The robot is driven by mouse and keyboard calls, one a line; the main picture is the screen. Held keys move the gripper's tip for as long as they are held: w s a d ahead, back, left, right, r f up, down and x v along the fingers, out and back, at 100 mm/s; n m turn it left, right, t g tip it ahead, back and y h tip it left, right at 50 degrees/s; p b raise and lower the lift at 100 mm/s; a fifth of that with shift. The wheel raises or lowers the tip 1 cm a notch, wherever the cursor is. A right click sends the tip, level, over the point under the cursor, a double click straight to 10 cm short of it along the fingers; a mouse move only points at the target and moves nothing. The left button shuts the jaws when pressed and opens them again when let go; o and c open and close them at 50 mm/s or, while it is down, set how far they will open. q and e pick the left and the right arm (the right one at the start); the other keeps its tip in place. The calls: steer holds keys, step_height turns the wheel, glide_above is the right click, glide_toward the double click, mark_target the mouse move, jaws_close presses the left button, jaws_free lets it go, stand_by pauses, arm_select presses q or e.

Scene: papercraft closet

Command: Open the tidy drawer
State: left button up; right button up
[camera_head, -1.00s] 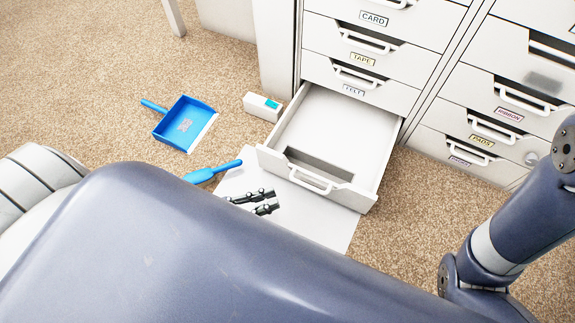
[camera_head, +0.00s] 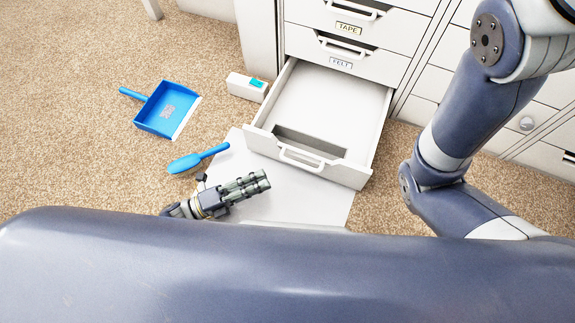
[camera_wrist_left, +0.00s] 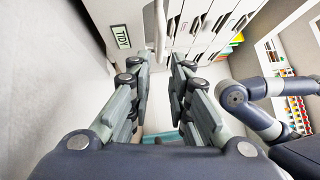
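The bottom drawer (camera_head: 357,174) of the left cabinet column stands pulled far out and looks empty. Its front has a white bar handle (camera_head: 302,158); its label is not readable in the head view. In the left wrist view a TIDY label (camera_wrist_left: 121,36) sits on a pale front beside a bar handle (camera_wrist_left: 155,28). My left gripper (camera_head: 262,181) is in front of the drawer, low and left of the handle. Its fingers, also in the left wrist view (camera_wrist_left: 163,75), are spread with nothing between them; the handle lies beyond the tips. My right gripper is out of view.
A blue dustpan (camera_head: 164,110), a blue brush (camera_head: 190,161) and a small white box (camera_head: 247,86) lie left of the drawer. A white sheet (camera_head: 310,202) lies beneath it. Closed TAPE and FELT drawers (camera_head: 345,50) are above. My right arm fills the right side.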

arm_select(q)
steer(key=b+x, duration=0.3)
steer(key=x, duration=0.7)
steer(key=shift+d, duration=0.2)
steer(key=shift+w, duration=0.15)
jaws_close()
